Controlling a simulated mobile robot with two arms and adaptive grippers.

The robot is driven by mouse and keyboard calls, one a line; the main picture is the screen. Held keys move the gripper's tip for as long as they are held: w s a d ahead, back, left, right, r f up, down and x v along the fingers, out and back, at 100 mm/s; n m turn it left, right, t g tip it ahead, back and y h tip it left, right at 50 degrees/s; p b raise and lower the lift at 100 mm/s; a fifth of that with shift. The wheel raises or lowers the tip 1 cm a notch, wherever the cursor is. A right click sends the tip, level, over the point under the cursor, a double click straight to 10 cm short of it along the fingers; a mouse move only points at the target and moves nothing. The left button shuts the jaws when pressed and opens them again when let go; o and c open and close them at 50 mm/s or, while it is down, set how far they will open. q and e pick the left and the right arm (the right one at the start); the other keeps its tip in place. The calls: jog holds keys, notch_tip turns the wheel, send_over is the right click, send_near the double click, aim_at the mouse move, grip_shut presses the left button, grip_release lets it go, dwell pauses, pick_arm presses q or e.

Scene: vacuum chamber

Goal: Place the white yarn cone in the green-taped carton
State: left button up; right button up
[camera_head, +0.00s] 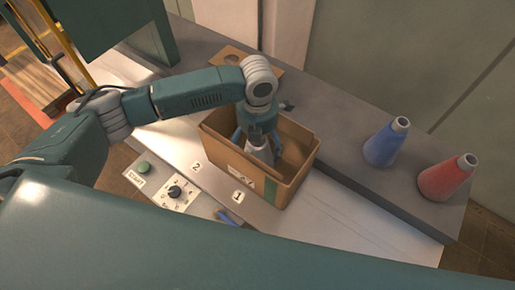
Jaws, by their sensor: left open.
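The carton (298,178) is an open brown box with a strip of green tape on its near side. It stands on the pale work surface in the middle of the view. My left gripper (257,143) points down inside the carton with its fingers open. The white yarn cone (262,155) shows inside the carton, just under and between the spread fingers. Its lower end is hidden by the carton's near wall, so I cannot see whether it touches the bottom. My right gripper is not in view.
A blue cone (384,146) and a red cone (443,181) stand on the grey ledge to the right. Number labels 2 and 1 mark the pale surface. A control panel (178,190) with a green button and a dial is left of the carton.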

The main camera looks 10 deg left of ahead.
pick_arm(q)
notch_tip(320, 180, up, 10)
jog(key=b, duration=0.1)
jog(key=shift+f+b, duration=0.15)
jog(key=shift+b, duration=0.15)
